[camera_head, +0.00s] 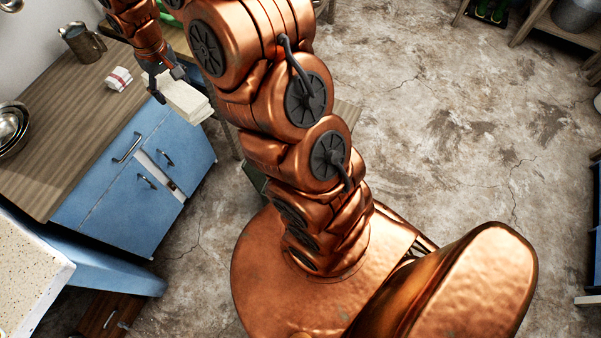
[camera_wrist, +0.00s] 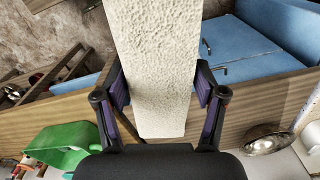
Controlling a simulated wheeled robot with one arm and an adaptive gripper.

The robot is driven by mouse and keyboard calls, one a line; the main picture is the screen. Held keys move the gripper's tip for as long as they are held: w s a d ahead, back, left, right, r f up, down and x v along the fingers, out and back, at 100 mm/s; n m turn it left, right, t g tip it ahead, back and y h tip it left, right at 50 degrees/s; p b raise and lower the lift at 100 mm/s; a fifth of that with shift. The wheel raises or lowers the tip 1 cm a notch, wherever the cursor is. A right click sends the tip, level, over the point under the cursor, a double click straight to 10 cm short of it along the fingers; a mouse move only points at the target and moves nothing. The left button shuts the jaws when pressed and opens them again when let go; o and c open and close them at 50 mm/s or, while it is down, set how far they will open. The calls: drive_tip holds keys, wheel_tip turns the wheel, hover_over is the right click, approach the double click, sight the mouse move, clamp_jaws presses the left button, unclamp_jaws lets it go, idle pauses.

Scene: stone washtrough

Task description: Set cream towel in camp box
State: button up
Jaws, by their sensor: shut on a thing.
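The cream towel (camera_head: 184,98) is a folded, thick pale block. My gripper (camera_head: 166,84) is shut on it and holds it in the air beside the wooden counter top, near the corner of the blue cabinet. In the wrist view the towel (camera_wrist: 155,65) stands between the two dark fingers of my gripper (camera_wrist: 160,88), with a rough, textured surface. I cannot make out the camp box for certain in either view; my arm hides part of the floor and furniture behind it.
The counter (camera_head: 60,120) sits on a blue cabinet (camera_head: 140,190). A green container (camera_wrist: 62,148) shows in the wrist view. The floor (camera_head: 430,120) at right is clear.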

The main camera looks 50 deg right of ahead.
drive_tip(key=s+d+f+n+b, duration=0.25)
drive_tip(key=d+f+b, duration=0.4)
drive_tip(key=f, duration=0.55)
drive_tip(key=s+d+f+n+b, duration=0.2)
drive_tip(key=d+f+n+b, duration=0.2)
drive_tip(key=d+f+b, duration=0.55)
drive_tip(key=s+d+f+n+b, duration=0.25)
drive_tip(key=d+f, duration=0.35)
drive_tip(key=f, duration=0.8)
drive_tip(key=s+d+f+n+b, duration=0.2)
drive_tip(key=s+f+n+b, duration=0.2)
drive_tip(key=f+b, duration=0.5)
drive_tip(key=s+d+f+n+b, duration=0.1)
drive_tip(key=s+f+n+b, duration=0.35)
drive_tip(key=f, duration=0.75)
drive_tip(key=s+d+f+n+b, duration=0.2)
drive_tip(key=s+f+n+b, duration=0.3)
drive_tip(key=f, duration=0.6)
drive_tip(key=shift+m, duration=0.75)
drive_tip(key=f+b, duration=0.4)
drive_tip(key=f, duration=0.8)
drive_tip(key=f+b, duration=0.4)
drive_tip(key=f, duration=0.7)
drive_tip(key=shift+w+a+f+b, duration=0.2)
drive_tip(key=shift+f+b, duration=0.1)
drive_tip(key=shift+f, duration=0.1)
drive_tip(key=shift+f+b, duration=0.8)
drive_tip(key=shift+f, duration=0.95)
drive_tip(key=shift+f, duration=0.2)
drive_tip(key=o, duration=1.1)
